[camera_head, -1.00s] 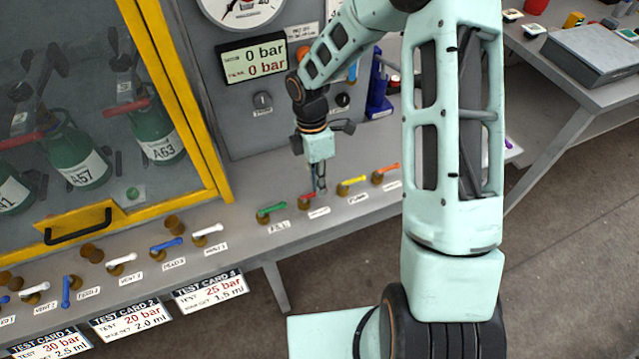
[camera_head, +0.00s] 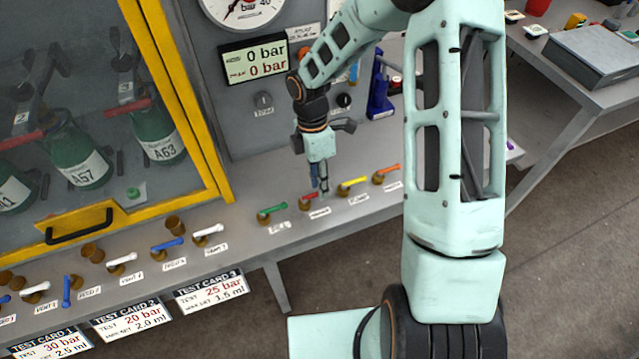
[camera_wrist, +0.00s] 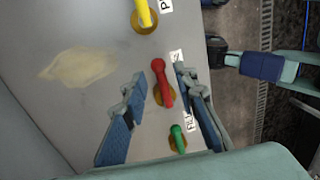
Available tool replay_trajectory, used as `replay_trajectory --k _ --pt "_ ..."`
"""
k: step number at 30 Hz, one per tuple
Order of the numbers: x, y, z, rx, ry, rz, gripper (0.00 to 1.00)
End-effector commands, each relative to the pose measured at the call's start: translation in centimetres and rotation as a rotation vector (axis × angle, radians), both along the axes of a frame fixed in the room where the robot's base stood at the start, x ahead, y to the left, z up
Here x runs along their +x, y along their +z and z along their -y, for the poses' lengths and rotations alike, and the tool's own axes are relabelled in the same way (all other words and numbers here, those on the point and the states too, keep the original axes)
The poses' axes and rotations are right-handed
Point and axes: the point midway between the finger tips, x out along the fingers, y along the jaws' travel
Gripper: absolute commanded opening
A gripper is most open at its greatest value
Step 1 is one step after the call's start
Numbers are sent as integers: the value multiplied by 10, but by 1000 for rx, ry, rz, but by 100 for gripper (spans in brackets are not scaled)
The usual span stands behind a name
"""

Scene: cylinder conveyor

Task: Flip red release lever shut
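The red release lever (camera_head: 309,196) sits on a round brass base on the bench's front strip, between the green and yellow levers. In the wrist view the red lever (camera_wrist: 161,82) lies between and just beyond the two blue-padded fingers, with grey gaps visible on both sides. My gripper (camera_head: 320,190) points down at the lever in the head view and partly covers its right end. In the wrist view my gripper (camera_wrist: 158,90) is open and empty. Whether a finger touches the lever cannot be told.
A green lever (camera_head: 271,210) stands left of the red one, and a yellow lever (camera_head: 353,182) and an orange lever (camera_head: 387,172) stand to its right. A gauge panel with a display (camera_head: 254,60) reading 0 bar rises behind. A yellow-framed cabinet (camera_head: 190,100) is at left.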

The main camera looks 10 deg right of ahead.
Motion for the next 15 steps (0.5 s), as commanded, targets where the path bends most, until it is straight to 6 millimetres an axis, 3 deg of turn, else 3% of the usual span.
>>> replay_trajectory --k 15 --pt "19 95 -6 0 -1 4 27"
